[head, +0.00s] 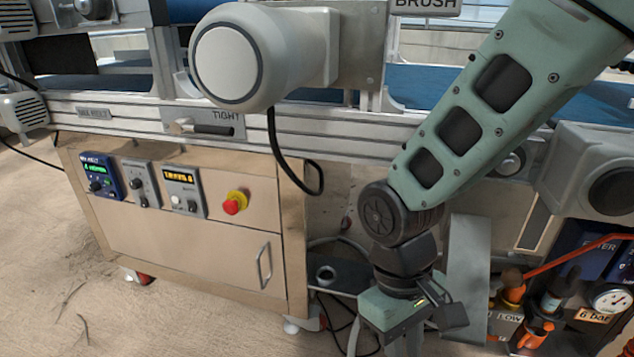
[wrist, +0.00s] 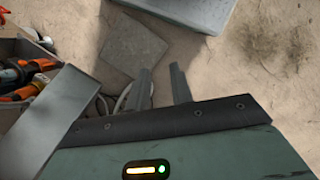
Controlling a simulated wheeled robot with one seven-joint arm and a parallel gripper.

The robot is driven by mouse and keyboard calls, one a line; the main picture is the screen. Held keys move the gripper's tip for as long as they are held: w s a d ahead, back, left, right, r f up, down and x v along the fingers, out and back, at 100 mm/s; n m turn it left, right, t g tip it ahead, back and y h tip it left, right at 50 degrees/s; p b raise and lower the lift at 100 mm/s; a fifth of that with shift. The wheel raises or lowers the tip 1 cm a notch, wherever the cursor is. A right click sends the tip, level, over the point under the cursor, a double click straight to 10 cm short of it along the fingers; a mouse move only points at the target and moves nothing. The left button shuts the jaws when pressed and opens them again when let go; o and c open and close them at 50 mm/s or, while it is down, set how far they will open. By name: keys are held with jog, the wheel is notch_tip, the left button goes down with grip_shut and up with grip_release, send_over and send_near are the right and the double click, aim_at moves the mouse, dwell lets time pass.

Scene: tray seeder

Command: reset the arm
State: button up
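My arm comes in from the upper right in the head view and hangs down in front of the machine. Its wrist end is at the lower middle, and the gripper tips are cut off by the bottom edge there. In the wrist view my gripper (wrist: 162,88) shows two dark fingers standing apart with a gap between them. Nothing is held between them. Sandy floor and a grey slab (wrist: 132,50) lie beyond the fingers.
A cabinet (head: 180,240) with a red stop button (head: 235,203) stands left of my arm. A conveyor frame (head: 330,125) runs behind it. A pressure gauge (head: 611,299) and orange-handled parts are close on the right. Open floor (head: 50,270) lies at the left.

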jog(key=s+d+r+n+t+y, duration=0.1)
jog(key=s+d+r+t+y, duration=0.15)
jog(key=s+r, duration=0.45)
notch_tip(320, 180, up, 40)
jog(key=w+p, duration=0.1)
jog(key=p, duration=3.8)
jog(key=shift+f, duration=0.25)
jog(key=shift+t+h, duration=0.25)
